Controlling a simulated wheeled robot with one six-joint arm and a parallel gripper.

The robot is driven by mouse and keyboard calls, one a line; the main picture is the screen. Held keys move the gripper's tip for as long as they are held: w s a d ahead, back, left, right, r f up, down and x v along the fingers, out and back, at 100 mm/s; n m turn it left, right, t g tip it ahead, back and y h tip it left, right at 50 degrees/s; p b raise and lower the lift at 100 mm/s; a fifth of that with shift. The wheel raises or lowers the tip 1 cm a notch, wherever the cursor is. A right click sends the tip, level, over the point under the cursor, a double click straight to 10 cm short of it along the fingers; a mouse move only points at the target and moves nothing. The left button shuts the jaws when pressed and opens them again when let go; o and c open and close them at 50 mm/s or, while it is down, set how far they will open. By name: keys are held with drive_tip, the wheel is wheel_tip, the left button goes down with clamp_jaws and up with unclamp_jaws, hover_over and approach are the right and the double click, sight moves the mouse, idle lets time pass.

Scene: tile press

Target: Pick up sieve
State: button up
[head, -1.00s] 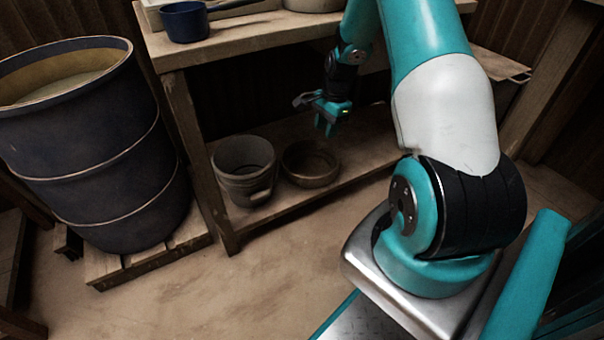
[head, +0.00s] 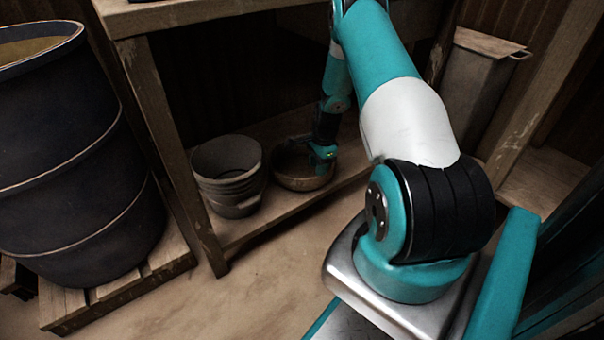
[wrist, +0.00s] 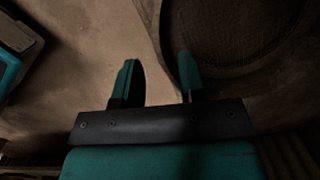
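The sieve (head: 298,182) is a round, shallow brown pan on the lower shelf of the wooden bench. In the wrist view its dark mesh (wrist: 235,35) and curved rim fill the upper right. My gripper (head: 322,156) is at the sieve's right side in the head view, low over its rim. In the wrist view my gripper (wrist: 157,68) is open, with its two teal fingers apart. The rim runs between the fingers, the right one over the inside and the left one outside. I cannot tell whether either finger touches it.
A grey bucket (head: 229,178) stands close to the left of the sieve on the lower shelf (head: 262,222). The bench top (head: 190,12) is overhead. A large dark barrel (head: 75,150) stands at left on a pallet. A metal bin (head: 476,90) is at right.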

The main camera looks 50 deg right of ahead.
sight(315, 187)
drive_tip(key=f+b, duration=0.1)
drive_tip(key=f, duration=0.1)
drive_tip(key=f+b, duration=0.4)
drive_tip(key=f, duration=0.1)
drive_tip(key=shift+w+a, duration=0.25)
drive_tip(key=shift+a, duration=0.1)
drive_tip(key=shift+r, duration=0.15)
drive_tip(key=shift+c, duration=0.4)
clamp_jaws()
